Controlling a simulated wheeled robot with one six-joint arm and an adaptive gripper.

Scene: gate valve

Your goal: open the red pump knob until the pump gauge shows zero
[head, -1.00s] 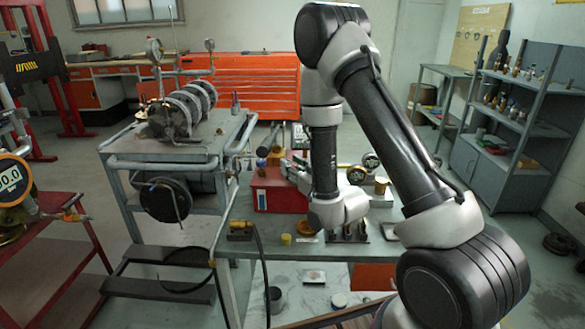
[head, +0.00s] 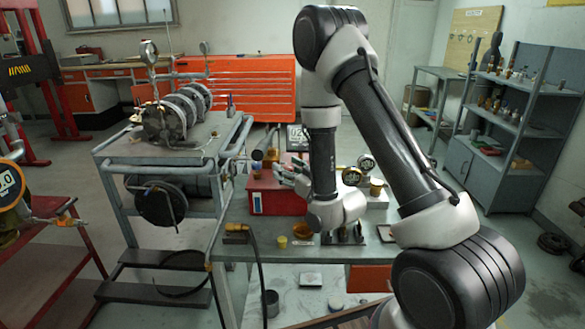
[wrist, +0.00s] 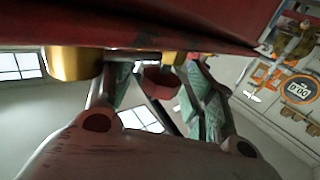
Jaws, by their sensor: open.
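The red pump (head: 285,203) is a red box on the grey bench. In the wrist view its red body (wrist: 150,32) fills the top edge. A dark red knob (wrist: 160,82) shows between the fingers of my gripper (wrist: 160,90), which is open around or just beside it; contact cannot be told. In the head view my gripper (head: 286,176) is at the pump's top and the knob is hidden. A dark digital gauge (head: 297,136) stands behind the pump, partly covered by my arm; its digits look like 020 but are not certain.
A brass cylinder (wrist: 75,64) is left of the fingers. An orange-ringed gauge (wrist: 299,89) reads about 0.00. Other gauges (head: 366,164) sit right of my arm. A hose (head: 258,262) hangs at the bench front. A yellow cap (head: 282,242) lies on the bench.

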